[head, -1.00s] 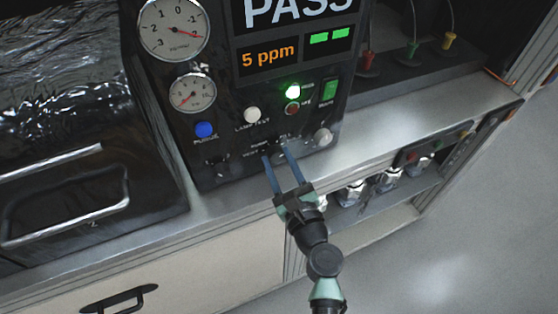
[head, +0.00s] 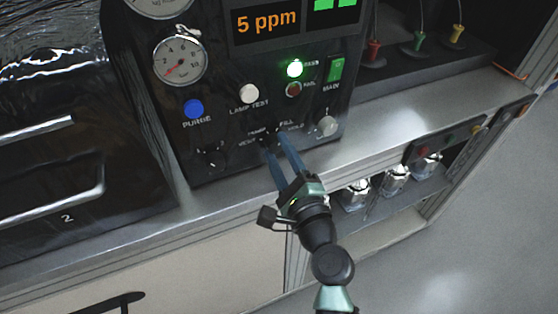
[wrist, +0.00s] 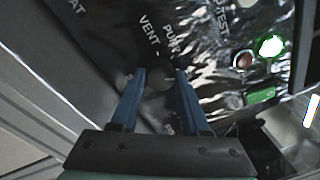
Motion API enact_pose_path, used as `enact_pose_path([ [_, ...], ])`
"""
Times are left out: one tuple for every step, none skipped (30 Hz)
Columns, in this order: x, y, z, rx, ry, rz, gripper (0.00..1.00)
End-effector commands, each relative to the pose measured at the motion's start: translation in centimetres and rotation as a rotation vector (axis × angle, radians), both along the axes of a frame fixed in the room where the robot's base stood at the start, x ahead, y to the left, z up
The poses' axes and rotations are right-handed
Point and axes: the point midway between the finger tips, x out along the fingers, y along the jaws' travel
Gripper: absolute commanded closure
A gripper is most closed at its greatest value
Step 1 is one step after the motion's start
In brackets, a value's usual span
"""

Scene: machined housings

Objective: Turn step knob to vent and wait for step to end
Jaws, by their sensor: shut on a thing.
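The step knob is a dark round knob (wrist: 159,74) on the black front panel (head: 228,160), between my fingertips in the wrist view. The words VENT and PUMP are printed beside it; VENT lies up and left of it there. My gripper (head: 269,140) is shut on the knob with its two blue fingers, and also shows in the wrist view (wrist: 160,78). In the head view the fingers hide most of the knob. Its pointer mark cannot be made out. The display (head: 268,22) reads 5 ppm, and the green pass lamp (head: 295,69) is lit.
Nearby on the panel are a blue purge button (head: 194,109), a white lamp test button (head: 249,93), a green main switch (head: 335,70), another dark knob (head: 211,156) and a pale knob (head: 327,125). A gauge (head: 180,61) reads low. Bare worktop (head: 400,115) lies right of the panel.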

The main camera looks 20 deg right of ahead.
Motion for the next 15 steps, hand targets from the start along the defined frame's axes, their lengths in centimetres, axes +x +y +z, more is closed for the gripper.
enact_pose_path([
  [-0.02,-0.12,-0.55,-0.047,-0.004,-0.003,1.00],
  [-0.02,-0.11,-0.56,-0.076,-0.004,-0.003,1.00],
  [-0.01,-0.09,-0.59,-0.113,-0.006,-0.001,1.00],
  [0.00,-0.09,-0.58,-0.142,-0.007,-0.002,1.00],
  [0.01,-0.09,-0.55,-0.170,-0.008,-0.002,1.00],
  [0.00,-0.11,-0.58,-0.208,-0.009,-0.002,1.00],
  [-0.01,-0.13,-0.61,-0.237,-0.009,-0.002,1.00],
  [-0.02,-0.14,-0.61,-0.264,-0.011,-0.002,1.00],
  [-0.02,-0.16,-0.60,-0.305,-0.012,-0.003,1.00],
  [-0.02,-0.14,-0.63,-0.332,-0.013,-0.002,1.00],
  [-0.01,-0.12,-0.65,-0.360,-0.013,-0.002,1.00],
  [0.00,-0.15,-0.63,-0.399,-0.015,-0.003,1.00],
  [0.00,-0.16,-0.60,-0.427,-0.017,-0.003,1.00],
  [0.00,-0.15,-0.61,-0.455,-0.018,-0.002,1.00],
  [0.00,-0.15,-0.66,-0.493,-0.018,-0.002,1.00],
])
